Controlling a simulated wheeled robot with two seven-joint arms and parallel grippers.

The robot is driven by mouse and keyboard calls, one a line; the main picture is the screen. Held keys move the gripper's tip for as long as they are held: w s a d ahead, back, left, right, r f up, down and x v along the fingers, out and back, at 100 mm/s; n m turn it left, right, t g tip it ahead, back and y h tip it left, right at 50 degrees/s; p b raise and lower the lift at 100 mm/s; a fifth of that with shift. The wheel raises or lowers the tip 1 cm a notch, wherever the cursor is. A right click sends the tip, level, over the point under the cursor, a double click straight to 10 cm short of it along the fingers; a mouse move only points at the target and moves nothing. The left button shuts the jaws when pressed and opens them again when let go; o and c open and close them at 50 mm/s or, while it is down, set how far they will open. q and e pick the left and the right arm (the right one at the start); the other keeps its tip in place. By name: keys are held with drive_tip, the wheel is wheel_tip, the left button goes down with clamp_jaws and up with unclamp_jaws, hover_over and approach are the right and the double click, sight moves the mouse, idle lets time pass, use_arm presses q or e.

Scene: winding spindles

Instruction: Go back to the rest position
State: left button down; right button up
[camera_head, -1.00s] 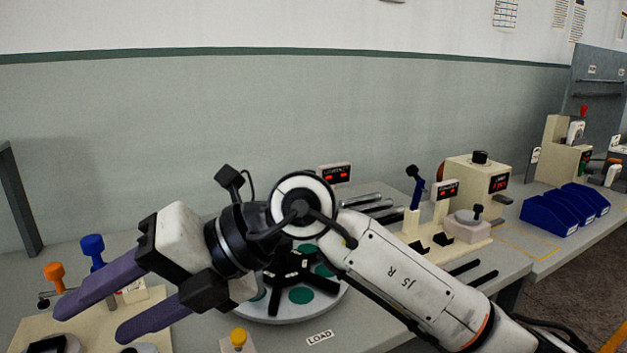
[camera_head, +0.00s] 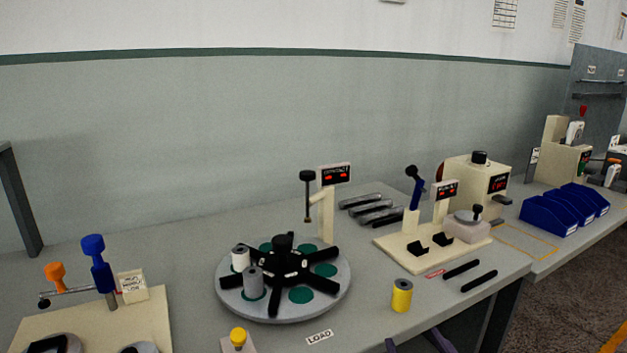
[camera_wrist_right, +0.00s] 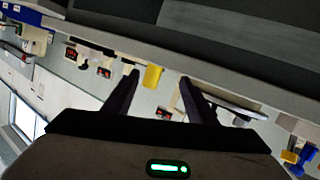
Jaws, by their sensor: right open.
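My right gripper (camera_head: 415,343) shows only as two purple fingertips at the bottom edge of the head view, in front of the bench. In the right wrist view its two dark fingers (camera_wrist_right: 158,92) stand apart with nothing held between them. A yellow spool (camera_head: 402,296) stands upright on the bench just beyond the fingertips, apart from them. It also shows in the right wrist view (camera_wrist_right: 152,77), beyond the gap between the fingers. The rest of the right arm is out of the head view. My left gripper is not in view.
A round turntable (camera_head: 335,296) with black arms carries two grey or white spools (camera_head: 253,282). A yellow-knobbed post (camera_head: 238,340) stands in front. A beige fixture (camera_head: 398,250), two black rods (camera_head: 470,275) and blue bins (camera_head: 550,212) lie rightward. The bench's front edge is close to my gripper.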

drive_tip(key=s+d+f+g, duration=0.3)
drive_tip(key=s+f+g, duration=0.3)
drive_tip(key=s+f, duration=0.45)
drive_tip(key=s+d+f+g, duration=0.2)
drive_tip(key=s+f+g, duration=0.45)
drive_tip(key=s, duration=0.75)
drive_tip(key=w+a+f+t+y, duration=0.2)
drive_tip(key=a+f+t, duration=0.4)
drive_tip(key=f, duration=0.5)
drive_tip(key=shift+w+y+p, duration=0.3)
drive_tip(key=shift+w, duration=0.45)
